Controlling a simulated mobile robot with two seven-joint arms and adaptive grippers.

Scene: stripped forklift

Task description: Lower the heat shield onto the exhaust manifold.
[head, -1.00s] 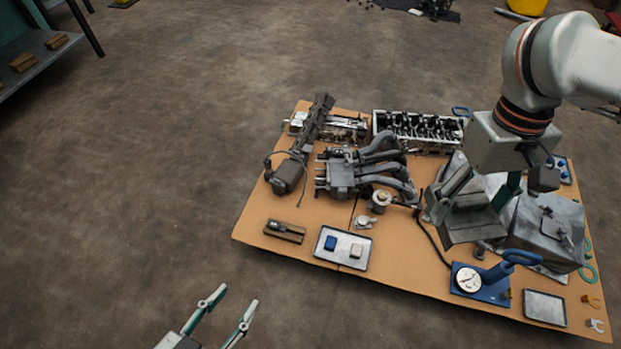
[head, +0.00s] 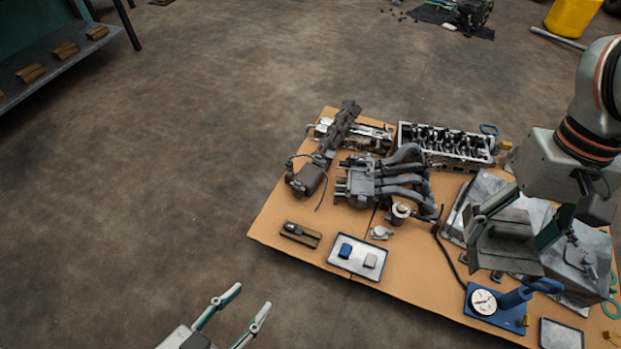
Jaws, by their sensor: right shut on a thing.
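The exhaust manifold (head: 405,182), a dark grey casting with several curved pipes, appears to lie at the middle of the brown board. My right gripper (head: 512,232) is shut on a grey, folded sheet piece, which looks like the heat shield (head: 503,250). It holds the shield to the right of the manifold and apart from it in the picture. The shield hides part of the board, and its height above the board is hard to tell. My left gripper (head: 248,299) is open and empty over the floor, in front of the board's left part.
The floor at left is clear.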

